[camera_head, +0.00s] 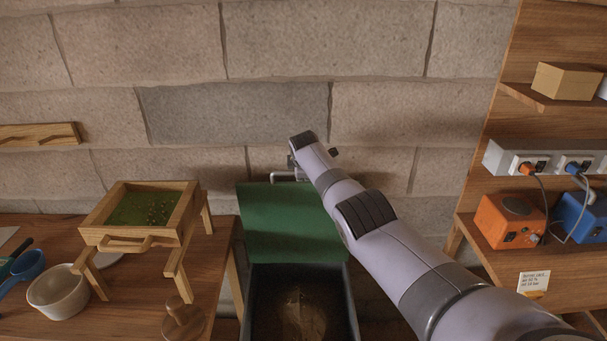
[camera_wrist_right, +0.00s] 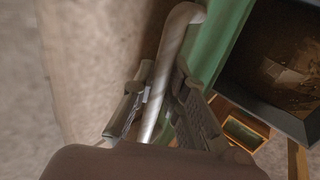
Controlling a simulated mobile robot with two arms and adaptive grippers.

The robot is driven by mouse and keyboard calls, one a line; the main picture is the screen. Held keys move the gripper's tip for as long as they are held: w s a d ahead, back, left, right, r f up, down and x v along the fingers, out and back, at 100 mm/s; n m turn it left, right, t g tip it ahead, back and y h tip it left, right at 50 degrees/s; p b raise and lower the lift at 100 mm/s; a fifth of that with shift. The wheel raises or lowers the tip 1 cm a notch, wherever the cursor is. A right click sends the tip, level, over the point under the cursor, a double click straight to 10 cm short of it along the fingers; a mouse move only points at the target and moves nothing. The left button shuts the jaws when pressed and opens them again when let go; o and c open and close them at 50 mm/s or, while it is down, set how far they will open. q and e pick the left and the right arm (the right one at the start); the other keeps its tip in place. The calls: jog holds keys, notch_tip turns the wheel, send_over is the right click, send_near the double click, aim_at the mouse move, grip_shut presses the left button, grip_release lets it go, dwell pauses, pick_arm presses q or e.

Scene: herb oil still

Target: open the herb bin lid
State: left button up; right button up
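The herb bin (camera_head: 350,300) is a dark box standing on the floor between two wooden tables, with brown matter inside. Its green lid (camera_head: 275,222) stands raised at the back, near the stone wall, and the bin's mouth is uncovered. A pale metal bar handle (camera_head: 283,176) sits at the lid's upper edge. My right arm reaches over the bin to the handle; its gripper (camera_head: 297,165) is mostly hidden there in the head view. In the right wrist view my right gripper (camera_wrist_right: 160,105) has its fingers closed around the handle (camera_wrist_right: 172,60), beside the green lid (camera_wrist_right: 215,45). My left gripper is out of view.
A wooden framed sieve stand (camera_head: 183,232), a white bowl (camera_head: 57,290) and a blue scoop (camera_head: 25,268) are on the left table. On the right are an orange box (camera_head: 508,222), a blue box (camera_head: 580,215) and shelves. The stone wall is close behind the lid.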

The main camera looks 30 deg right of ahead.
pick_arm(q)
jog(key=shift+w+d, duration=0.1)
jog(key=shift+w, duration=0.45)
pick_arm(e)
jog(key=o, duration=0.4)
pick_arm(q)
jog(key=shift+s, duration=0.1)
pick_arm(e)
jog(key=shift+r, duration=0.1)
jog(key=v, duration=1.2)
